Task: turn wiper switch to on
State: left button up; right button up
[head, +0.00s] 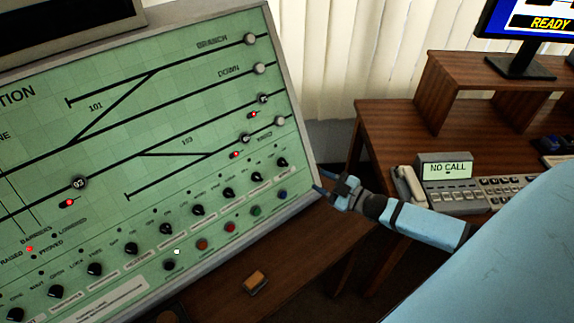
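A tilted green control panel (200,110) fills the left of the head view. A row of black rotary knobs runs along its lower part, from a knob (282,162) at the right end down to the lower left. The small labels are too blurred for me to tell which knob is the wiper switch. My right gripper (318,181) is just off the panel's right edge, beside the right-end knob and touching no knob that I can see. Its two thin fingers look apart, with nothing between them. My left gripper is not in view.
Below the knobs are coloured buttons, including a red one (230,227) and a green one (256,210). A small orange-brown block (256,282) lies on the wooden desk below. A phone console (447,170) and a monitor (530,22) stand on the right desk.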

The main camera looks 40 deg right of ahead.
aim_at(283, 163)
jog(key=p+x, duration=0.1)
jog(key=x, duration=1.1)
jog(key=c, duration=0.6)
